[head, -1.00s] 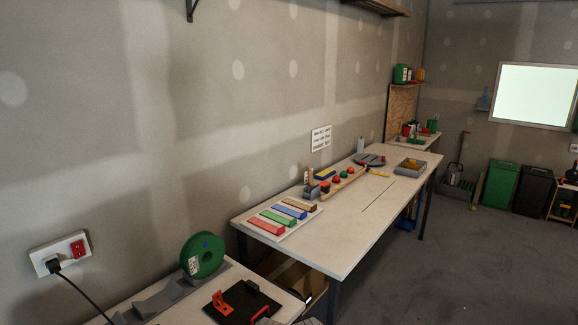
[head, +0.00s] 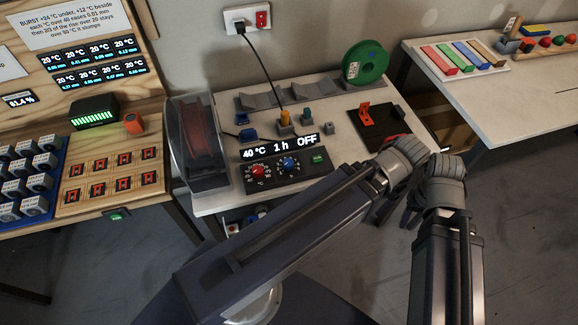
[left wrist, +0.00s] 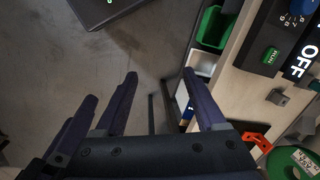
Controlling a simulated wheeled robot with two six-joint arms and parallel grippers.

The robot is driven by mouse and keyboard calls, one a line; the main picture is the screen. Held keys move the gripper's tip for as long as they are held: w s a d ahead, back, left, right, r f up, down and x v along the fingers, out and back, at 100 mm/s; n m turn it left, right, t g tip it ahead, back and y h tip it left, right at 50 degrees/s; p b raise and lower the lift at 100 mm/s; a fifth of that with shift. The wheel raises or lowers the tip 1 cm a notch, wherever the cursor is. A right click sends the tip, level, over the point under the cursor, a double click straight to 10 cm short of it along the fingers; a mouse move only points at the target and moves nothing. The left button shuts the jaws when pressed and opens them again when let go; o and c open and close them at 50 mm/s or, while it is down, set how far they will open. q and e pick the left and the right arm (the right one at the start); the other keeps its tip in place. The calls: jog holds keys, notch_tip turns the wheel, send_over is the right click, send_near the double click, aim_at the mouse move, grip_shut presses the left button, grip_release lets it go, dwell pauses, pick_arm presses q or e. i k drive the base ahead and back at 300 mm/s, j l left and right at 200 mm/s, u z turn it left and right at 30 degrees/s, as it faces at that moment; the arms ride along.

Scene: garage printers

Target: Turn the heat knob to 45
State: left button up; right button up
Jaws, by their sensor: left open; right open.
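The red heat knob (head: 257,172) sits at the left of the black control panel (head: 300,170), with °C marked beside it. The display (head: 280,147) above reads 40 °C, 1 h, OFF. A blue knob (head: 289,163) and a green button (head: 318,158) are to its right. In the left wrist view, my left gripper (left wrist: 160,73) is open and empty near the table's front edge, clear of the panel. No gripper touches the heat knob.
A filament dryer box (head: 197,140) stands left of the panel. Behind are small grey and coloured blocks and a black cable. A green spool (head: 365,62) and a black plate (head: 375,125) with an orange part (head: 366,114) are to the right. The panel's front is open.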

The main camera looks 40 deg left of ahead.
aim_at(258, 171)
jog(key=u, duration=1.6)
